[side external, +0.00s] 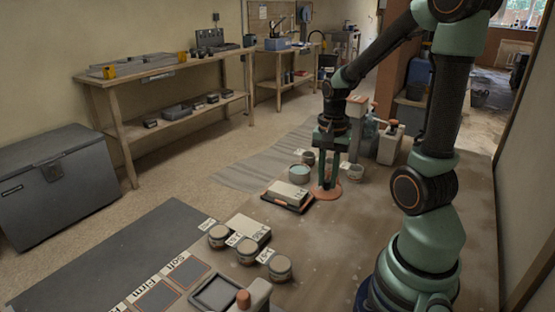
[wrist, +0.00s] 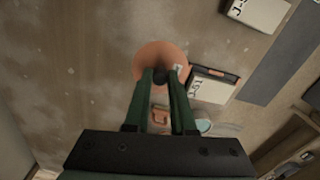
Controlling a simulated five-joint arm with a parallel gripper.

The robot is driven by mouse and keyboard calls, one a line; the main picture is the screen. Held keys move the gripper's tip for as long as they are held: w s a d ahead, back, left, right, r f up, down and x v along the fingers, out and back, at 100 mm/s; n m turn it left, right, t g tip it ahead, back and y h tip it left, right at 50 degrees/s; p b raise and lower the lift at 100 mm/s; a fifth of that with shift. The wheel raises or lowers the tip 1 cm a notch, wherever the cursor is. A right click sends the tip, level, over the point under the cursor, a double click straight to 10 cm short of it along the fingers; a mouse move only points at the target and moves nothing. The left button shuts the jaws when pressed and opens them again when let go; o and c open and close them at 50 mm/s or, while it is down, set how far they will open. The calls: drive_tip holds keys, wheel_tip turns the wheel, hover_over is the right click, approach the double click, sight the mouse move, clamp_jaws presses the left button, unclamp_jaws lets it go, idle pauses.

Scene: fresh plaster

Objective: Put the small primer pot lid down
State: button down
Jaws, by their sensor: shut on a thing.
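The small primer pot lid appears to be the round salmon-orange disc (side external: 336,191) with a dark knob, low over the bench in the side view. It also shows in the wrist view (wrist: 150,55). My gripper (side external: 327,183) points down and is shut on the lid's knob, with green fingers on both sides of it in the wrist view (wrist: 161,78). The disc looks about level. I cannot tell whether it touches the bench (side external: 330,240). An open pot with pale teal contents (side external: 299,172) stands just left of my gripper. Another small pot (side external: 355,173) stands just right.
A dark orange-edged tray with a pale labelled block (side external: 290,194) lies close left of the lid. Several lidded jars (side external: 247,251) stand nearer the camera. A pale container (side external: 389,146) stands behind on the right. The bench in front of the lid is bare.

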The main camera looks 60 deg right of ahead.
wheel_tip(320, 180, down, 11)
drive_tip(key=shift+f, duration=0.2)
idle(0.4)
drive_tip(key=shift+f, duration=0.1)
drive_tip(key=c, duration=0.8)
unclamp_jaws()
drive_tip(key=shift+o, duration=0.2)
wheel_tip(320, 180, up, 12)
drive_tip(key=shift+f, duration=0.1)
drive_tip(key=shift+w+a+r, duration=0.1)
drive_tip(key=shift+a+r, duration=0.05)
drive_tip(key=shift+r, duration=0.15)
drive_tip(key=w+a+r+n+t, duration=0.2)
drive_tip(key=a+r+n, duration=0.3)
drive_tip(key=a+n, duration=0.3)
drive_tip(key=w+a+r+n+t, duration=0.1)
drive_tip(key=a+r+n+t, duration=0.2)
drive_tip(key=a+r+n, duration=0.3)
drive_tip(key=shift+w+a+n+t, duration=0.3)
drive_tip(key=shift+w+a+n, duration=0.1)
drive_tip(key=shift+a+n, duration=0.65)
